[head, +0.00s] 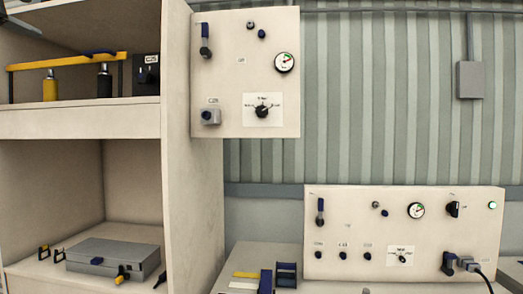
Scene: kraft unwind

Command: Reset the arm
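Neither of my grippers nor my arms shows in the head view. The task names no object. A wall panel (222,88) hangs at the upper middle, with a blue-handled lever (205,42), a round gauge (284,62) and a black rotary knob (263,112) on a white label. A lower panel (340,225) stands at the right, with a lever (320,210), a gauge (416,210), several dark knobs and a lit green lamp (492,205). Plugs (466,263) with a cable sit at its lower right.
A beige shelf unit (80,120) fills the left. Its upper shelf holds bottles, a yellow bar (68,62) and a dark box (146,72). Its lower shelf holds a grey case (113,256). Blue items (286,273) lie on a surface at the bottom middle.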

